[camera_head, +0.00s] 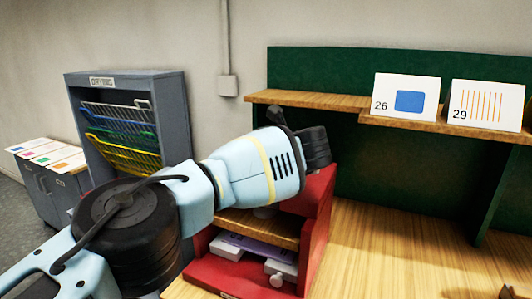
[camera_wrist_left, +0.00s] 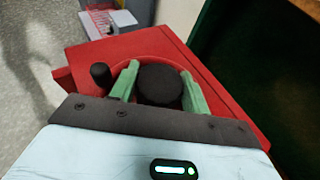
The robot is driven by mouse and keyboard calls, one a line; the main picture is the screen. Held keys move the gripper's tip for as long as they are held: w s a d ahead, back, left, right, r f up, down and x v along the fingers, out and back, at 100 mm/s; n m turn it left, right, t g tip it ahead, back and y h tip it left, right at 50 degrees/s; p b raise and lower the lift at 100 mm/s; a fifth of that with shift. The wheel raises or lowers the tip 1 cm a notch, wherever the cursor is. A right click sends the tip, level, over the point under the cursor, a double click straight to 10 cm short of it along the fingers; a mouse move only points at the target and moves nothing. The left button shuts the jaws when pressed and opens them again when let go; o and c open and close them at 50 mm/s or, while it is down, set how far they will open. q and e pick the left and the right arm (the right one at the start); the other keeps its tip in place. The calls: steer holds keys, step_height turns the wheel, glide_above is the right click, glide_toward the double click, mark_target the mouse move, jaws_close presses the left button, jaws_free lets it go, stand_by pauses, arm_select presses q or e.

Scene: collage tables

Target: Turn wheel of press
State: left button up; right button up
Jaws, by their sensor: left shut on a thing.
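The red press (camera_head: 318,195) stands on the wooden bench, partly hidden behind my left arm. It also shows from above in the left wrist view (camera_wrist_left: 215,75). There, my left gripper (camera_wrist_left: 160,78) has its two green fingers on either side of a round black hub (camera_wrist_left: 160,86) on top of the press, shut on it. A smaller black knob (camera_wrist_left: 100,74) stands just left of the fingers. The wheel's full shape is hidden by the gripper. In the head view the fingertips cannot be made out. My right gripper is not in view.
A wooden shelf (camera_head: 330,106) holds cards marked 26 (camera_head: 405,97) and 29 (camera_head: 485,103) before a green back panel. A grey drying rack (camera_head: 172,115) stands left, beside a cabinet (camera_head: 50,185) with coloured cards. The bench (camera_head: 400,250) right of the press is mostly clear.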

arm_select(q)
steer(key=shift+f, duration=0.1)
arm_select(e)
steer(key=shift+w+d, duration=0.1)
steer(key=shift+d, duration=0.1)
arm_select(q)
steer(key=o, duration=1.4)
steer(key=shift+s+d+r, duration=0.1)
steer(key=shift+s+r, duration=0.15)
steer(key=v, duration=0.1)
steer(key=p+v, duration=0.1)
steer(key=shift+s+d+r, duration=0.1)
steer(key=shift+s+r, duration=0.05)
steer(key=shift+r, duration=0.25)
steer(key=v, duration=0.2)
steer(key=shift+s+d+f, duration=0.15)
steer(key=shift+s+d, duration=0.1)
steer(key=shift+s, duration=0.2)
steer(key=shift+v, duration=0.9)
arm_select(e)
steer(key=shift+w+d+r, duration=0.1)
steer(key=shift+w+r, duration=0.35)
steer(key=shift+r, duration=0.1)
